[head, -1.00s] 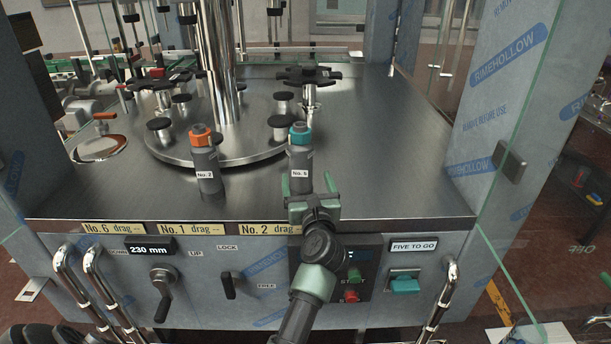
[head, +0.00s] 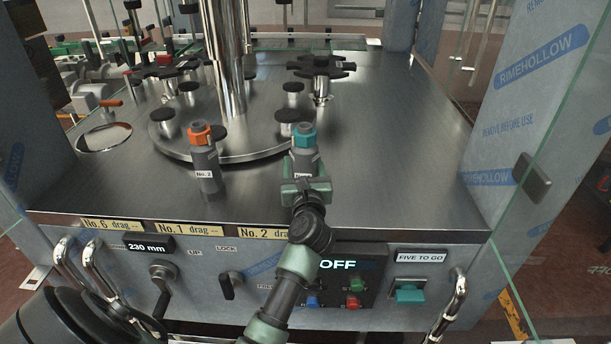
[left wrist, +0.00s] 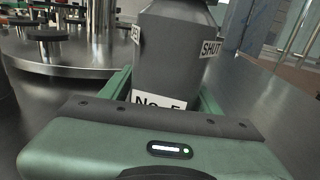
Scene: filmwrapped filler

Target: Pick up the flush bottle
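A grey bottle with a teal cap (head: 304,140) stands upright near the front edge of the steel top. In the left wrist view the bottle (left wrist: 166,55) fills the middle, with labels reading "SHUT" and, partly cut off, "No. 5". My left gripper (head: 306,178) is at this bottle, with its green fingers on either side of it. I cannot tell whether the fingers press on it. A second grey bottle with an orange cap (head: 205,160), labelled No. 2, stands to the left. My right gripper is not in view. No label names the flush bottle.
A round steel turntable (head: 215,148) with black knobs and a column stands behind the bottles. A panel with an "OFF" display (head: 338,264) and buttons is below the front edge. Glass and film-wrapped posts (head: 540,100) flank the top. The right of the top is clear.

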